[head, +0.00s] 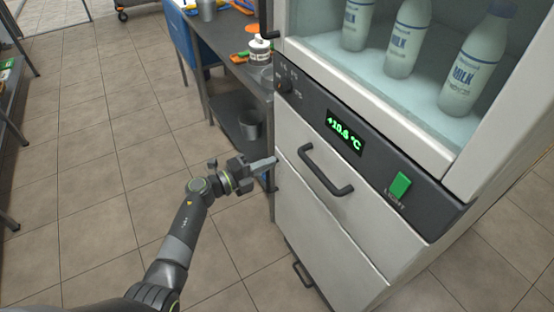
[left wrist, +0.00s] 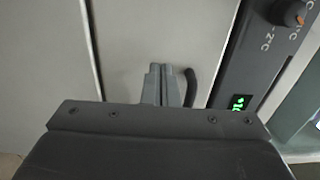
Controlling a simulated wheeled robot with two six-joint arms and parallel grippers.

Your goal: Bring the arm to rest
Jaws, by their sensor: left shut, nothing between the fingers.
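My left arm comes in from the lower left of the head view. Its gripper (head: 262,163) is shut and empty, just left of the upper drawer's dark handle (head: 326,172) on the fridge front. In the left wrist view the shut fingers (left wrist: 162,86) point at the pale fridge front (left wrist: 150,30), with the dark handle (left wrist: 190,88) just right of them. I cannot tell whether the fingertips touch the front. My right gripper is in neither view.
The fridge (head: 330,215) fills the right, with several milk bottles (head: 405,38) behind its window and a green light switch (head: 400,186). A dark table (head: 245,70) with containers stands behind it. The tiled floor (head: 90,150) at the left is clear.

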